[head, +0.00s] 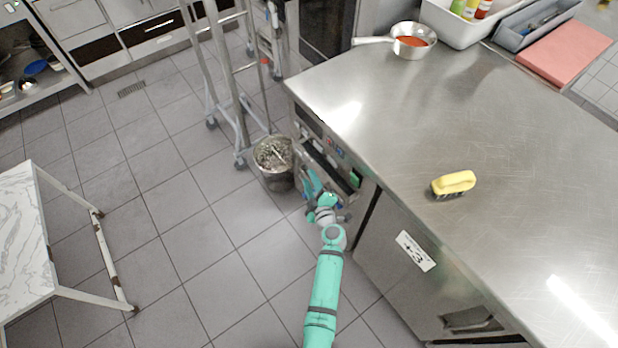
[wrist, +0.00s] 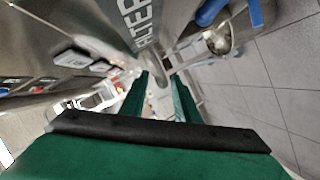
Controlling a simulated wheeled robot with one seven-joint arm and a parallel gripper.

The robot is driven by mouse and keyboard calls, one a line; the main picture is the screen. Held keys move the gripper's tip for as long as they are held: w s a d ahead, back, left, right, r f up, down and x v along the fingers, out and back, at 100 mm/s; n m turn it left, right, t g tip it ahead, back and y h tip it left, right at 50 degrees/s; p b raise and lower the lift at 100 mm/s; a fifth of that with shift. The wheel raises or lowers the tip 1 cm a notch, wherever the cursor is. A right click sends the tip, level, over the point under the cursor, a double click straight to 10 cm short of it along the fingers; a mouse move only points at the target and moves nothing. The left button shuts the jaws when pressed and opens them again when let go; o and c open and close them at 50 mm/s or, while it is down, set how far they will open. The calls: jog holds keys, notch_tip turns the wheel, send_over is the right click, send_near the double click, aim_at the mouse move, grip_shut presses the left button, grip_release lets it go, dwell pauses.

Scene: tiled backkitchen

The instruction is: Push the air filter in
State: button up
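The air filter (wrist: 137,22) appears in the wrist view as a metal front with large white lettering that reads partly "FILTER". In the head view it is at the end of the steel counter, largely hidden by my arm, so I cannot tell how far it sticks out. My gripper (wrist: 164,90) has its two dark green fingers apart, pointing along the front. A grey rounded piece shows between or beyond the fingertips; I cannot tell whether they touch it. In the head view my gripper (head: 312,188) is low beside the control panel (head: 325,146).
A metal bin (head: 273,163) stands on the floor just left of my gripper, with a wheeled rack (head: 238,110) behind it. A yellow brush (head: 454,183) and a pan (head: 412,42) are on the counter (head: 500,130). A marble-topped table (head: 22,245) is at left, with open floor between.

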jog(key=shift+w+a+f, duration=0.1)
jog(key=shift+w+f, duration=0.05)
jog(key=shift+w, duration=0.4)
jog(key=shift+w+a+f, duration=0.1)
jog(key=shift+w+a, duration=0.15)
jog(key=shift+a, duration=0.05)
jog(key=shift+d, duration=0.1)
jog(key=shift+d, duration=0.1)
grip_shut()
